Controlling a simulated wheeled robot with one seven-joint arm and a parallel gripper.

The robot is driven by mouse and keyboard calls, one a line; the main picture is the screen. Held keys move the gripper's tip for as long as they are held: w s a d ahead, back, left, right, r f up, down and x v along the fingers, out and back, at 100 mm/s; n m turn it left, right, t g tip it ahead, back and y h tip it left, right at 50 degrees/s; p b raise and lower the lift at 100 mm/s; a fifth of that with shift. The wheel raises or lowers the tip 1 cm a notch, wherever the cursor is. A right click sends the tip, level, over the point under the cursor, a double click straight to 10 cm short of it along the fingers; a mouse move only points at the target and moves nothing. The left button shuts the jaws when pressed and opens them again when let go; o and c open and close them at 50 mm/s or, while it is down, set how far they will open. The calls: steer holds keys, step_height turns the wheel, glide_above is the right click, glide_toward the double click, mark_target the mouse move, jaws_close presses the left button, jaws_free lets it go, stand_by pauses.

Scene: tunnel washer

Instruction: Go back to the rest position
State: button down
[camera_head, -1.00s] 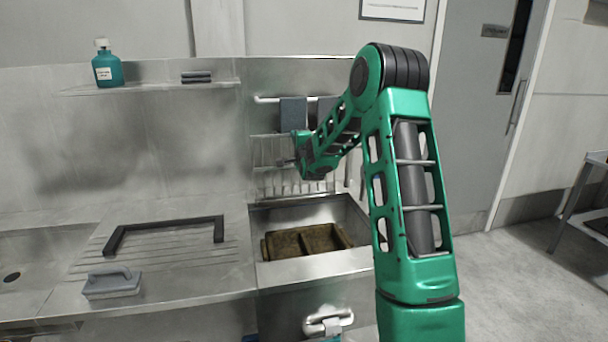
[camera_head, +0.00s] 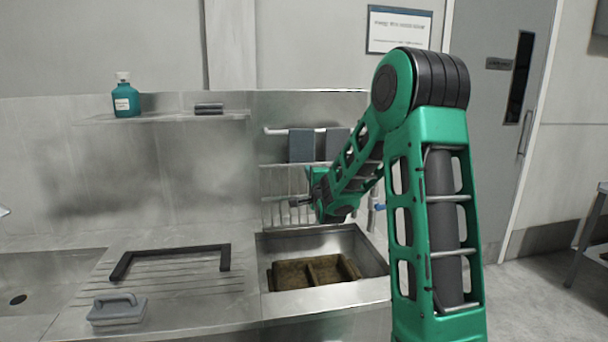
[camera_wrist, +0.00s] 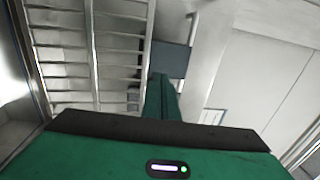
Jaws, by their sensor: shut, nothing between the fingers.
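My green arm reaches over the right side of the counter in the head view. My gripper (camera_head: 295,203) is small there, at the far end of the arm, pointing left in front of the wire rack behind the basin. It is shut and holds nothing. It is above the steel basin (camera_head: 376,262), apart from it.
A brown divided tray (camera_head: 310,287) lies in the basin. Left of it are a black bracket-shaped frame (camera_head: 178,249) and a grey handled block (camera_head: 117,310) on the counter. A teal bottle (camera_head: 126,101) stands on the shelf. Grey cloths (camera_head: 301,145) hang behind the basin.

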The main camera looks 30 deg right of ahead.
steer(key=shift+s+a+r, duration=0.1)
steer(key=shift+s+a, duration=0.15)
steer(key=shift+s, duration=0.35)
steer(key=shift+s+a+r, duration=0.1)
steer(key=shift+s+a, duration=0.1)
steer(key=shift+s, duration=0.35)
steer(key=s+a+f+n+g+y, duration=0.15)
steer(key=s+f+n+g, duration=0.4)
steer(key=s, duration=0.65)
steer(key=s+a+f+n+g+y, duration=0.15)
steer(key=s+f+n+g, duration=0.35)
steer(key=s, duration=0.7)
steer(key=s+a+f+n+g+y, duration=0.1)
steer(key=s+a, duration=0.4)
steer(key=s, duration=0.7)
steer(key=s+a+f+n+g+y, duration=0.1)
steer(key=s+a+n+g+y, duration=0.2)
steer(key=s, duration=0.9)
steer(key=a+n+g, duration=0.1)
steer(key=a+g, duration=0.1)
steer(key=g, duration=0.1)
steer(key=shift+f, duration=0.35)
